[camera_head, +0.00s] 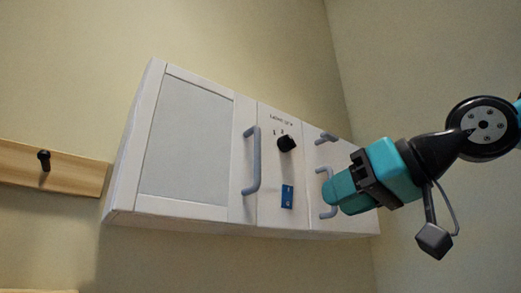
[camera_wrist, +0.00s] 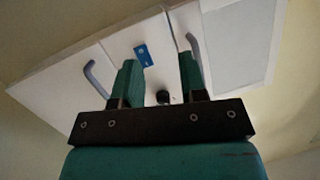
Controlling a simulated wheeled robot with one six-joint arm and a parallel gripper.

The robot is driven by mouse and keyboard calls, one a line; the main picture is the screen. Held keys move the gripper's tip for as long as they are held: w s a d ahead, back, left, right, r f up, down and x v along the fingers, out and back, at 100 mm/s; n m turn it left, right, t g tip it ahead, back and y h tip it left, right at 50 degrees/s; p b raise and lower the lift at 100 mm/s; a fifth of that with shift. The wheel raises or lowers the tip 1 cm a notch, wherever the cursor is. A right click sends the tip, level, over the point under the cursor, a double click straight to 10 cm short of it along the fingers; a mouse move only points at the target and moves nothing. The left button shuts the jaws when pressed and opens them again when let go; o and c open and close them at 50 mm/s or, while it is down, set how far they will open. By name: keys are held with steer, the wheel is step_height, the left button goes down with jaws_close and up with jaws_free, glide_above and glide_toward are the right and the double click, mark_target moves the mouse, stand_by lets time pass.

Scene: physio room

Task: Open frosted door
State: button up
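The frosted door (camera_head: 185,140) is the left door of a white wall cabinet, with a pale grey panel. It looks closed. Its grey bar handle (camera_head: 252,160) runs upright along its right edge. In the wrist view, the frosted door (camera_wrist: 240,42) is at the upper right, and its handle (camera_wrist: 194,46) shows just behind the right finger. My gripper (camera_head: 335,193) is in front of the cabinet's right part, right of the frosted door's handle. In the wrist view my gripper (camera_wrist: 160,76) has its fingers apart, with nothing visibly held between them.
The cabinet's middle panel has a black knob (camera_head: 286,143) and a blue label (camera_head: 287,196). Grey handles (camera_head: 326,200) on the right part are partly hidden by my gripper. A wooden rail with a black peg (camera_head: 44,160) is on the wall at left.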

steer(key=s+r+n+t+y, duration=0.2)
steer(key=s+r, duration=0.3)
steer(key=r, duration=0.7)
steer(key=p, duration=0.7)
glide_above(257, 179)
steer(key=shift+w+f, duration=0.2)
steer(key=shift+w, duration=0.15)
steer(key=shift+c, duration=0.3)
jaws_close()
